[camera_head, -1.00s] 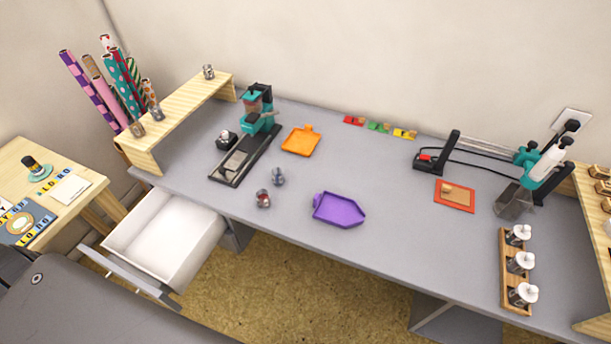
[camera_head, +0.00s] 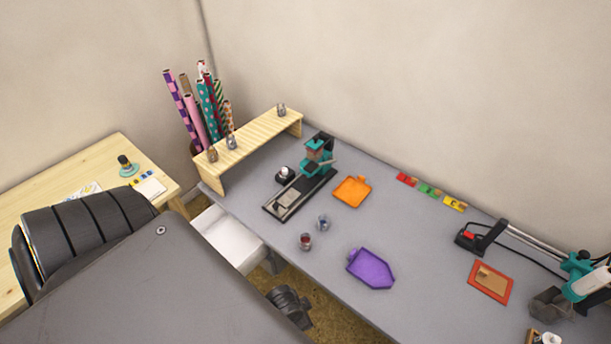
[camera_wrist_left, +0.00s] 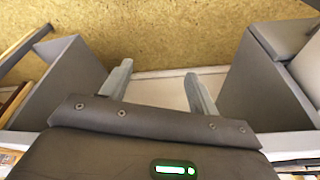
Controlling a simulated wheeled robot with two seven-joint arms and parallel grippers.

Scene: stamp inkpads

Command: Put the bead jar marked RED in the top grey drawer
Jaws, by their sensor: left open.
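A small jar with red contents (camera_head: 305,242) stands on the grey desk, left of the purple tray; its label is too small to read. A jar with bluish contents (camera_head: 323,222) stands just behind it. The grey desk's drawer (camera_head: 228,240) is pulled out at the front left, with a white inside that looks empty; my own dark body hides its front. My left gripper (camera_wrist_left: 157,82) shows in the left wrist view, its two grey fingers apart with nothing between them. I cannot make it out in the head view. My right gripper is not in view.
A wooden riser (camera_head: 245,138) bears several small jars. A teal press (camera_head: 315,158), an orange tray (camera_head: 352,190) and a purple tray (camera_head: 371,268) stand on the desk. A wooden table (camera_head: 75,180) is at the left.

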